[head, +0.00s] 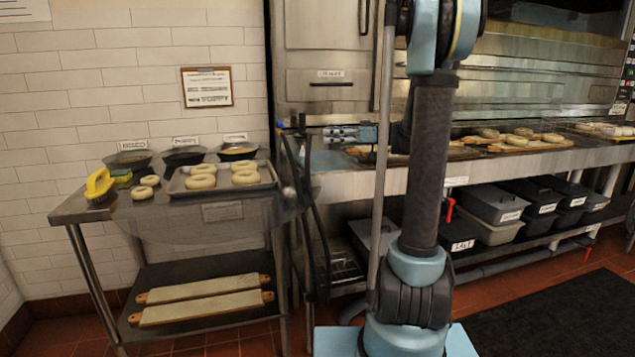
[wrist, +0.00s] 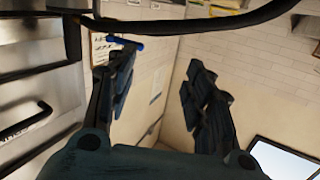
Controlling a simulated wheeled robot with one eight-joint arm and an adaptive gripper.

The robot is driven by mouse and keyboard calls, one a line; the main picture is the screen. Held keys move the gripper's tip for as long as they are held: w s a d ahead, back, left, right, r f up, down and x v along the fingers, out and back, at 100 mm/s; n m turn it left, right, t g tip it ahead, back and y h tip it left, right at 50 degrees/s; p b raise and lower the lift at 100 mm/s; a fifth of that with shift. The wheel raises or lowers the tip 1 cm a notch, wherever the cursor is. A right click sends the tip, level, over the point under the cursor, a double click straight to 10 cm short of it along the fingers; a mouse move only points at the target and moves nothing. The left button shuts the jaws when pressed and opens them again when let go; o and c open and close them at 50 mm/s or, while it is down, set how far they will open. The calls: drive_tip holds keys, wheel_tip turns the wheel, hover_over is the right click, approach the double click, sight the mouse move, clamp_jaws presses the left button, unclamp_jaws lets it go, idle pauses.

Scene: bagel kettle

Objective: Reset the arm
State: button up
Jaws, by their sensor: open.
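My gripper (wrist: 160,78) is open in the wrist view. Its two dark fingers stand apart with only the white tiled wall showing between them, and nothing is held. A small blue bar (wrist: 126,43) shows by the left fingertip; I cannot tell whether it touches. In the head view, my blue and black arm fills the middle. A pale, jointed part that looks like my gripper (head: 345,134) shows left of the arm, in front of the steel counter and partly hidden by a pole.
A steel table (head: 130,216) at left holds a tray (head: 224,189) of bagels, loose bagels, several dark bowls and a yellow-handled brush (head: 99,183). Two boards (head: 205,300) lie on its lower shelf. A steel counter (head: 540,165) with bagels stands behind my arm, over lidded bins (head: 492,205).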

drive_tip(key=s+f+m+g+h, duration=0.1)
drive_tip(key=s+f+m+h, duration=0.35)
drive_tip(key=s, duration=0.45)
drive_tip(key=s+f+m+h, duration=0.3)
drive_tip(key=s+f, duration=0.3)
drive_tip(key=s, duration=0.4)
drive_tip(key=s+d+f+m+h, duration=0.7)
drive_tip(key=s+d+f+h, duration=0.2)
drive_tip(key=s+d+f, duration=0.4)
drive_tip(key=s+f, duration=0.2)
drive_tip(key=s, duration=0.2)
drive_tip(key=shift+s+d, duration=0.2)
drive_tip(key=shift+s, duration=0.15)
drive_tip(key=shift+w+f, duration=0.1)
drive_tip(key=shift+w+f, duration=0.15)
drive_tip(key=shift+w, duration=0.2)
drive_tip(key=shift+c, duration=0.2)
